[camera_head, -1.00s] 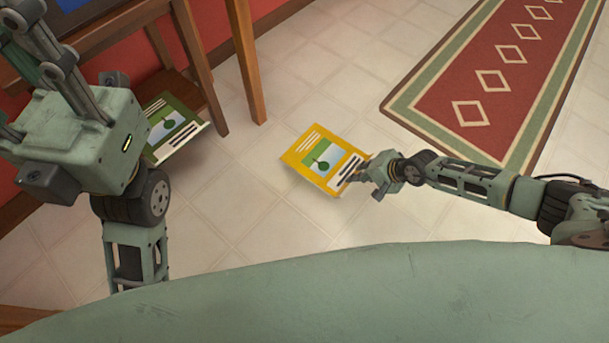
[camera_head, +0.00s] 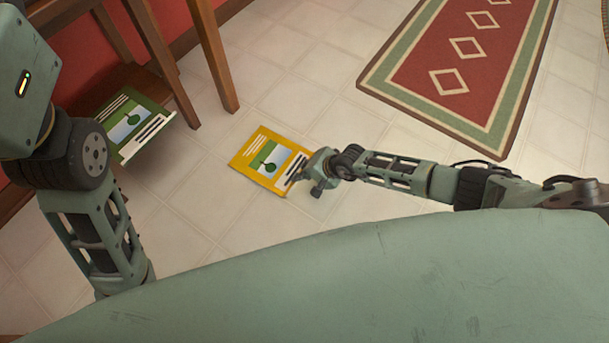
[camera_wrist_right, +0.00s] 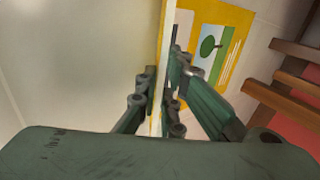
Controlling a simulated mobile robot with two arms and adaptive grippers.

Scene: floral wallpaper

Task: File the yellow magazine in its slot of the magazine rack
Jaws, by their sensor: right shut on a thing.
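The yellow magazine (camera_head: 270,160) has a picture of a green tree on its cover. In the head view it is above the tiled floor, left of my right gripper (camera_head: 314,178). That gripper is shut on the magazine's near right edge. In the right wrist view the fingers (camera_wrist_right: 160,98) pinch the magazine, and its yellow cover (camera_wrist_right: 238,48) shows beyond them. My left arm is at the left of the head view; its gripper is out of frame.
A green magazine (camera_head: 131,124) is at the left, by a brown wooden surface (camera_head: 140,78). Wooden furniture legs (camera_head: 213,55) stand near it against a red wall. A red and green rug (camera_head: 455,75) lies at the upper right. Tiled floor is clear between.

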